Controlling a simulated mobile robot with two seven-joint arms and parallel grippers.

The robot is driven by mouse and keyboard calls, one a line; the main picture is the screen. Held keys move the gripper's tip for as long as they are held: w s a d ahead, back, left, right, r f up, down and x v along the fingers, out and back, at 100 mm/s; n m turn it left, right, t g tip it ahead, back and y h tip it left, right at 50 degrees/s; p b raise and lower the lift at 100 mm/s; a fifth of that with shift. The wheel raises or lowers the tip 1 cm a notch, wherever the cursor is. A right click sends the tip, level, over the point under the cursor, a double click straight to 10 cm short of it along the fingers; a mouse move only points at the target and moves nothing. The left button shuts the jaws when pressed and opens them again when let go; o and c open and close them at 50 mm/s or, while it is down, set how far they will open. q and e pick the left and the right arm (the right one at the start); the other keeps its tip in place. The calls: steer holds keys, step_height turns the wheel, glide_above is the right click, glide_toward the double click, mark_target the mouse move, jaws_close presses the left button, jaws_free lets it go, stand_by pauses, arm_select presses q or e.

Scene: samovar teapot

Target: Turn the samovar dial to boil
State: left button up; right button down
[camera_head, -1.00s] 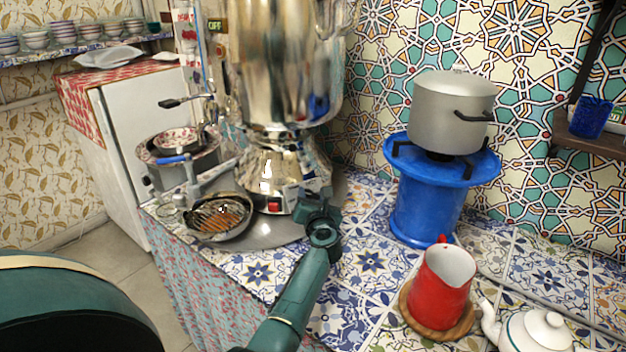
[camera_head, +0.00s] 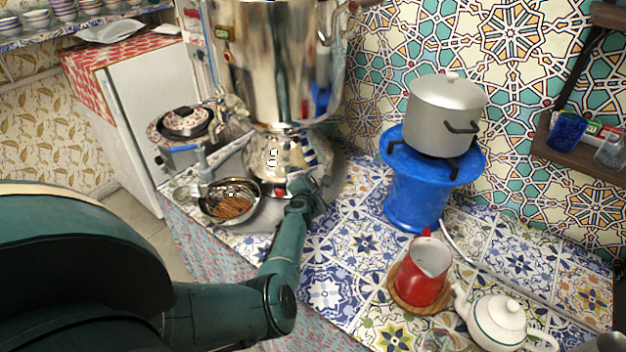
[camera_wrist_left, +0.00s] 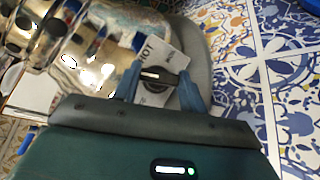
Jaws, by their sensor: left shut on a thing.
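The samovar (camera_head: 275,60) is a tall shiny metal urn on the tiled counter, its rounded base (camera_head: 268,155) below the main body. My left gripper (camera_head: 303,185) is at the lower right of that base in the head view. In the left wrist view, its two blue-green fingers (camera_wrist_left: 163,82) are shut on the black dial (camera_wrist_left: 155,76), one on each side. The dial sits on a pale label plate (camera_wrist_left: 165,54) with dark lettering, only partly readable. The dial is hidden behind my gripper in the head view. My right gripper is not in view.
A pan (camera_head: 230,201) stands left of my left gripper, near the counter edge. A red jug (camera_head: 420,275) on a wooden board, a white teapot (camera_head: 497,320) and a blue stand (camera_head: 417,195) with a grey pot (camera_head: 445,113) are to the right.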

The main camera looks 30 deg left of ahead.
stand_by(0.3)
arm_select(q)
steer(key=o, duration=1)
